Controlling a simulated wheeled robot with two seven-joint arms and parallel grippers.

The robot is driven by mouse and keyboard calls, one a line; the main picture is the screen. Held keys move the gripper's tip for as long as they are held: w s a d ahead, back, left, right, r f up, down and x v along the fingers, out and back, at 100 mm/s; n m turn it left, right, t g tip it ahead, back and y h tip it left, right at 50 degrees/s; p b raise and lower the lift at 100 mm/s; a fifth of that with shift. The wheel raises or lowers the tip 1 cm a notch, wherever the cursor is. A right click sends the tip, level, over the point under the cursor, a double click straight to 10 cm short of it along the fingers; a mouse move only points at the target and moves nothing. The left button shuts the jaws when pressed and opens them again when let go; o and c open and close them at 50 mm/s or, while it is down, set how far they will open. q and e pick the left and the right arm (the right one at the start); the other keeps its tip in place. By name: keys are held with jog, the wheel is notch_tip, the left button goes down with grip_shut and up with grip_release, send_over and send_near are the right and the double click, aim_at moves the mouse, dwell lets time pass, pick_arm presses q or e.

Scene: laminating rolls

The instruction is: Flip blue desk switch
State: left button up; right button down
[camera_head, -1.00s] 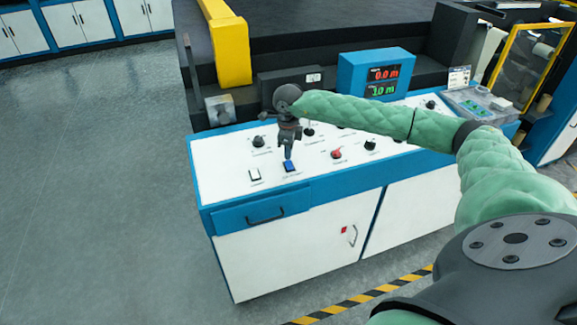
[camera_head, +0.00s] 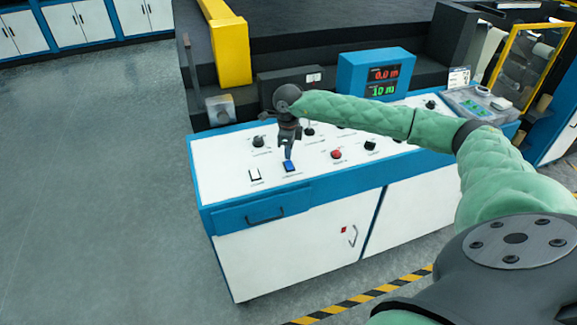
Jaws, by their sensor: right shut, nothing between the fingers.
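The blue switch (camera_head: 290,166) sits on the white top of the control desk (camera_head: 222,170), near its front edge. My right gripper (camera_head: 287,155) is shut and empty, pointing down right at the switch's far edge. Its fingertips overlap the switch's upper edge in the picture; whether they touch it I cannot tell. My right arm reaches in from the right over the desk. My left gripper is not in view.
A white switch (camera_head: 255,175) is just left of the blue one. A black knob (camera_head: 258,141), a red button (camera_head: 336,154) and another black knob (camera_head: 370,145) stand nearby. A blue display box (camera_head: 352,75) rises at the desk's back.

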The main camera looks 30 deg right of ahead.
aim_at(288, 161)
jog(key=shift+f+b, duration=0.7)
jog(key=shift+f, duration=0.3)
dwell(0.6)
jog(key=shift+r+p, duration=0.6)
jog(key=shift+r, duration=3)
